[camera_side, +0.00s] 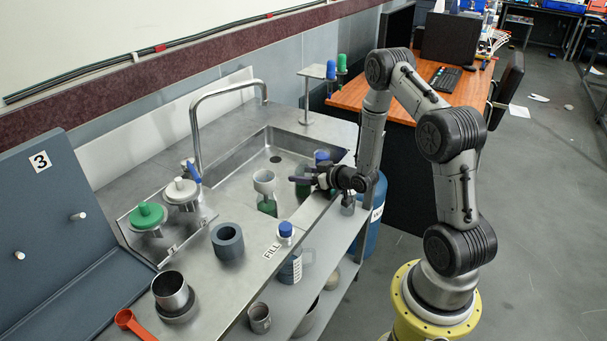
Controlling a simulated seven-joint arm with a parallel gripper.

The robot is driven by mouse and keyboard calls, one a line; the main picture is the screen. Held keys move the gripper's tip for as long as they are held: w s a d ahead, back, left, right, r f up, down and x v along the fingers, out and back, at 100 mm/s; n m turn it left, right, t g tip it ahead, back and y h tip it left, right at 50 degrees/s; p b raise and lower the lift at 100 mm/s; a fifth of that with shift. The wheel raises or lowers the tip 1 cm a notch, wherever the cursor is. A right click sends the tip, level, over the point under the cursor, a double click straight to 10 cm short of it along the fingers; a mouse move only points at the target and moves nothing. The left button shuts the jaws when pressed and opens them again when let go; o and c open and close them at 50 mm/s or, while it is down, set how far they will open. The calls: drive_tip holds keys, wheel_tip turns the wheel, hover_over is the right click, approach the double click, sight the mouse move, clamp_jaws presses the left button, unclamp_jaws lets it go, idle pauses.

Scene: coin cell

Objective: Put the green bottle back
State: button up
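My gripper (299,179) is stretched out level over the counter, at the near right side of the sink. A small green body (303,191), which looks like a bottle, shows just below its fingers. Its top is hidden by the fingers, and I cannot tell whether they grip it. Another green container (267,206) stands to the left with a pale funnel (264,180) above it. On the raised stand behind the sink, a green-topped item (341,63) sits beside a blue one (331,70).
A blue-capped bottle (289,262) stands by the FILL label. A grey ring (228,241), a metal cup (171,291), and green and white lidded holders (147,215) occupy the left counter. The tall faucet (197,125) arches behind. A blue cap (322,157) shows close behind my gripper.

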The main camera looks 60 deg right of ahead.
drive_tip(key=o, duration=0.4)
drive_tip(key=shift+o, duration=0.2)
